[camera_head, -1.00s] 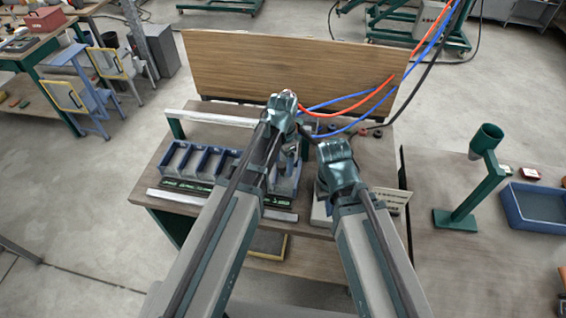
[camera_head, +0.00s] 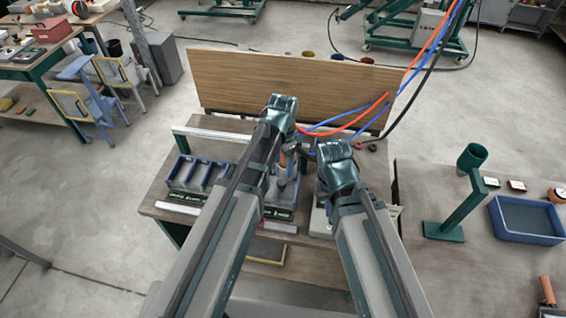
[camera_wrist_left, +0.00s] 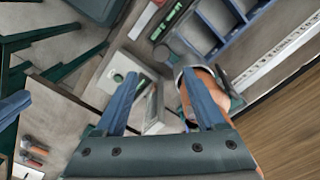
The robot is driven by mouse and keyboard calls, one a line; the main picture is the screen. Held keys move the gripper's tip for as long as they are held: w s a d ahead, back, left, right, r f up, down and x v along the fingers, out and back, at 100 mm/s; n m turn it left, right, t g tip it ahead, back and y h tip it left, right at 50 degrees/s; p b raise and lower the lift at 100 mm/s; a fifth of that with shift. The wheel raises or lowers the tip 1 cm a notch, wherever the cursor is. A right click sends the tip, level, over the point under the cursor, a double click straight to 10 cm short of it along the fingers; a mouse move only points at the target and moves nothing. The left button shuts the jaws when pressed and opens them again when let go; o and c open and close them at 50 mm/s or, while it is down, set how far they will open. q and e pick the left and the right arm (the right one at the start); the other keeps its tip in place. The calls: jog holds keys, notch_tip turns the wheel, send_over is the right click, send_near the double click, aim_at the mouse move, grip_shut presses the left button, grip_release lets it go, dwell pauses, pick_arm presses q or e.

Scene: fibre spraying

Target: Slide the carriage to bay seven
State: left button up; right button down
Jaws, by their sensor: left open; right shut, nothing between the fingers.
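The blue bay tray (camera_head: 178,172) stands on the workbench, its dividers also showing in the left wrist view (camera_wrist_left: 234,32). A copper-coloured cylinder (camera_wrist_left: 222,90) in a grey holder sits beside the tray; I cannot tell whether it belongs to the carriage. It shows partly behind my left arm in the head view (camera_head: 283,163). My left gripper (camera_wrist_left: 160,76) is open; its right finger overlaps the cylinder in the picture, and contact is unclear. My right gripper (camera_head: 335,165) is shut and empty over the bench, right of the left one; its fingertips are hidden.
A pale scale rail (camera_wrist_left: 284,52) runs along the tray. A wooden board (camera_head: 290,82) stands behind the bench. Red and blue hoses (camera_head: 362,122) hang at the back right. A green stand (camera_head: 458,210) and blue bin (camera_head: 525,222) are on the right-hand table.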

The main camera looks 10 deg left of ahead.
pick_arm(q)
notch_tip(320, 180, up, 4)
jog(key=p, duration=0.3)
jog(key=shift+r, duration=0.15)
jog(key=s+d+f+n+b, duration=0.1)
jog(key=s+f+b, duration=0.3)
jog(key=f+b, duration=0.4)
jog(key=s+d+f+n+b, duration=0.1)
jog(key=s+f+n+b, duration=0.1)
jog(key=s+f+b, duration=0.3)
jog(key=s+d+f+n+y+b, duration=0.1)
jog(key=s+f+b, duration=0.4)
jog(key=f+b, duration=0.6)
jog(key=shift+s+d+f+n, duration=0.15)
jog(key=shift+d+f+n, duration=0.1)
jog(key=shift+n, duration=0.55)
